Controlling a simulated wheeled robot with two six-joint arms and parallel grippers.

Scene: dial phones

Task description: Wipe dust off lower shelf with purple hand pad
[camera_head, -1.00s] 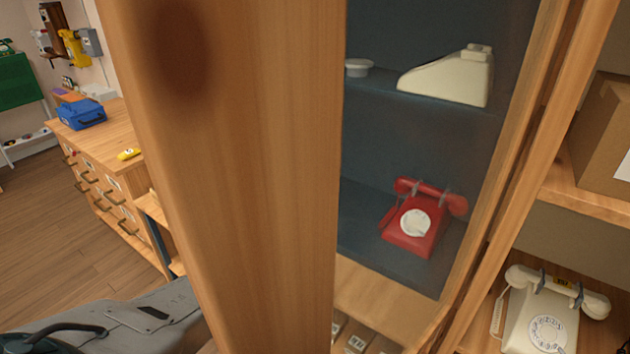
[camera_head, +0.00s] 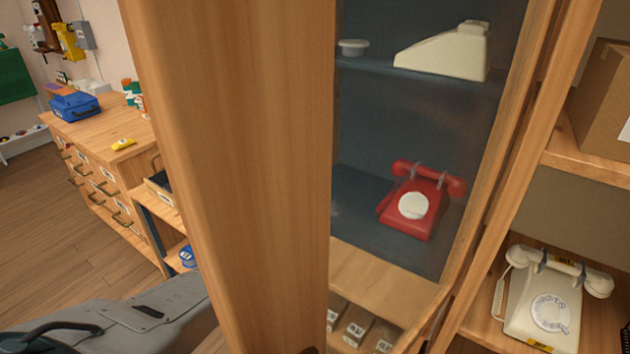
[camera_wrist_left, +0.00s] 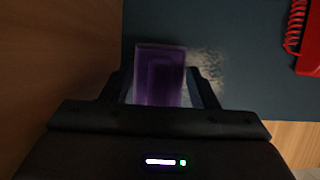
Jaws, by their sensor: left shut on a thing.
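A pale dust patch (camera_wrist_left: 207,75) lies on the shelf, just right of the pad. The left gripper is hidden in the head view. The right gripper is not in view.
A wide wooden panel (camera_head: 245,170) blocks the middle of the head view. In the left wrist view, a brown wooden wall (camera_wrist_left: 60,60) is close on the left and the red phone (camera_wrist_left: 308,50) is at the right edge. A cream phone (camera_head: 543,305) stands on the neighbouring shelf.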

